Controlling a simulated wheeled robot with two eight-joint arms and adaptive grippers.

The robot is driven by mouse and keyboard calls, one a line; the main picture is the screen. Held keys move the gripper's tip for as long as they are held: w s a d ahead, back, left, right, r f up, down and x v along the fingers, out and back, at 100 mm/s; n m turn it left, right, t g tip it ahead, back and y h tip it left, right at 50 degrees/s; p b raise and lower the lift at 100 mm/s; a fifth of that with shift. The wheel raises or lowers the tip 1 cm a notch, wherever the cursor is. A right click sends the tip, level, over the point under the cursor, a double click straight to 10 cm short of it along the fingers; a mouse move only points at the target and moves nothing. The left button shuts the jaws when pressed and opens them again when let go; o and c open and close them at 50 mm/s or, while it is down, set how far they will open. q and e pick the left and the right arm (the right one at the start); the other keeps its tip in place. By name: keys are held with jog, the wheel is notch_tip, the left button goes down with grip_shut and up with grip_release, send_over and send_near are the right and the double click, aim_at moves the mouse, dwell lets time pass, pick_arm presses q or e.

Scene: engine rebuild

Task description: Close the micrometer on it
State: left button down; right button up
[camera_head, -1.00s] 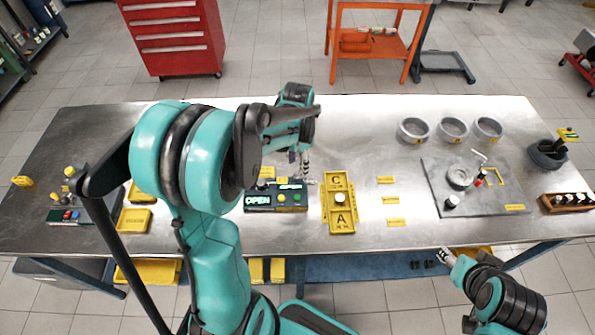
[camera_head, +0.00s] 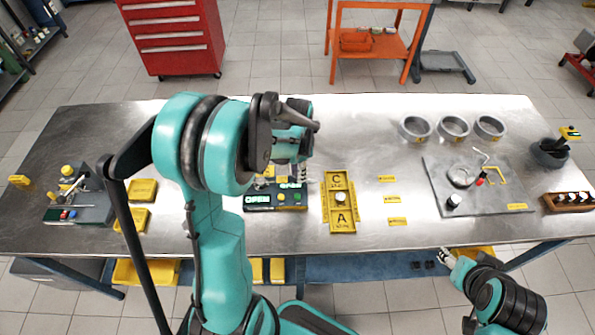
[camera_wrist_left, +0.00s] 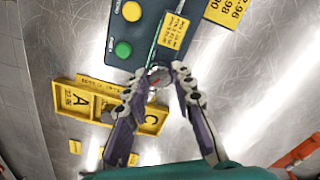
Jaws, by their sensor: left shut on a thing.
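The micrometer station is a dark box (camera_head: 262,207) with a lit OPEN sign and yellow and green buttons. It stands mid-table, partly hidden behind my left arm. My left gripper (camera_head: 302,181) is at its back right corner. My right gripper (camera_head: 447,257) is by the table's front edge, too small to read.
A yellow tray marked C and A (camera_head: 342,222) lies right of the box with a small pale cylinder in it. Yellow labels (camera_head: 388,179), three grey rings (camera_head: 453,128) and a grey mat (camera_head: 480,203) with parts are farther right. Another small station (camera_head: 92,208) stands left.

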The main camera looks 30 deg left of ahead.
pick_arm(q)
jog(key=shift+n, duration=0.3)
jog(key=shift+n+b, duration=0.45)
jog(key=shift+n, duration=2.45)
jog(key=shift+b, duration=0.3)
jog(key=c, duration=1.3)
grip_release()
